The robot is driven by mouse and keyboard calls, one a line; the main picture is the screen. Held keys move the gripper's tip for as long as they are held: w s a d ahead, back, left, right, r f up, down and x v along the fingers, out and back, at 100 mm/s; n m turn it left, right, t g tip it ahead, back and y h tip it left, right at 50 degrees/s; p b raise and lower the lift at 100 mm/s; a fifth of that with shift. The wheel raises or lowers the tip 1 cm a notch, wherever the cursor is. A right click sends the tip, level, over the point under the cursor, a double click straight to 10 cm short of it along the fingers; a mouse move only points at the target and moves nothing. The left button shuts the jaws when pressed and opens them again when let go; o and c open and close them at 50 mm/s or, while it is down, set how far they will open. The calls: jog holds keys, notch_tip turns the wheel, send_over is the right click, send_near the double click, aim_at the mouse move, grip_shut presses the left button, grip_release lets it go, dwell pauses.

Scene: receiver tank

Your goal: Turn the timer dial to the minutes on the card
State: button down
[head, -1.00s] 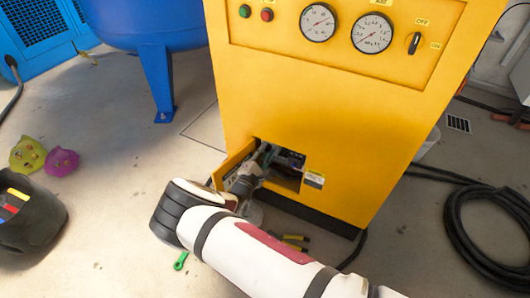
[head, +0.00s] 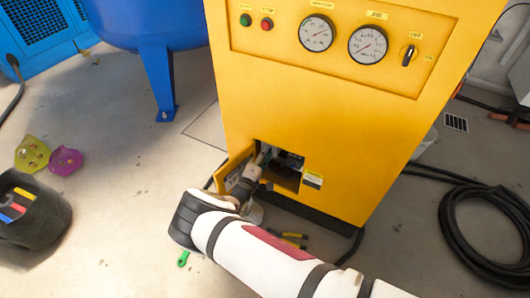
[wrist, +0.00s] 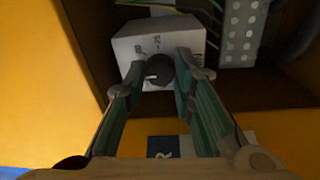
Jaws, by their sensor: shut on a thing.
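The timer dial (wrist: 159,70) is a dark round knob on the front of a pale box (wrist: 135,45) inside the cabinet opening, seen in the wrist view. Small dark marks show on the box face above the dial, too blurred to read. My gripper (wrist: 160,78) has its two fingertips on either side of the dial and is shut on it. In the head view my gripper (head: 257,165) reaches into the low opening of the yellow cabinet (head: 310,110), and the dial is hidden there. A small label card (head: 313,180) is right of the opening, its text unreadable.
A yellow door (head: 236,165) stands open left of the opening. In the wrist view a perforated grey part (wrist: 241,35) and cables stand right of the box. Pliers (head: 292,238) and a black bucket (head: 32,210) are on the floor.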

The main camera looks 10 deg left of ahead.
jog(key=shift+f+m, duration=0.1)
jog(key=shift+m, duration=0.3)
jog(key=c, duration=1.3)
grip_release()
jog(key=shift+c, duration=0.2)
jog(key=v, duration=1.2)
